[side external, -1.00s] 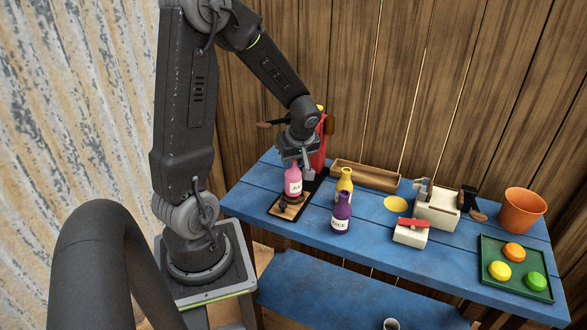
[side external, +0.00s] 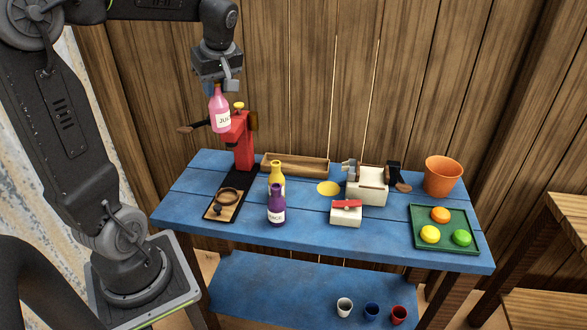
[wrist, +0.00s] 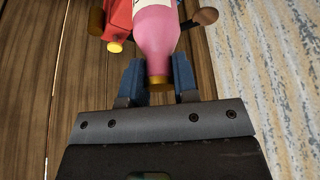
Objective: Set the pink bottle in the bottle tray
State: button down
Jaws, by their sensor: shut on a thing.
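The pink bottle (side external: 219,112) with a white label is held upright in the air by my gripper (side external: 218,88), above the left part of the blue table. In the wrist view the jaws (wrist: 158,80) close on the neck of the pink bottle (wrist: 157,40). The bottle tray appears to be the long wooden tray (side external: 294,165) at the back of the table, to the right of the red press. No bottle shows in it. A yellow bottle (side external: 277,175) and a purple bottle (side external: 275,204) stand on the table in front of it.
A red press (side external: 241,145) with a dark base and wooden plate (side external: 223,205) stands at left. To the right are a yellow disc (side external: 328,188), a white box device (side external: 367,190), a small scale (side external: 346,212), an orange bucket (side external: 443,175) and a green tray (side external: 418,238). Cups stand on the lower shelf.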

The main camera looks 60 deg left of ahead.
jog(key=w+a+m+t, duration=0.15)
jog(key=w+m, duration=0.25)
jog(key=w, duration=1.9)
notch_tip(320, 180, down, 22)
jog(key=shift+s+d+r, duration=0.15)
jog(key=shift+s+d, duration=0.05)
jog(key=c, duration=0.9)
grip_release()
jog(key=shift+f, duration=0.2)
jog(key=shift+r, duration=0.15)
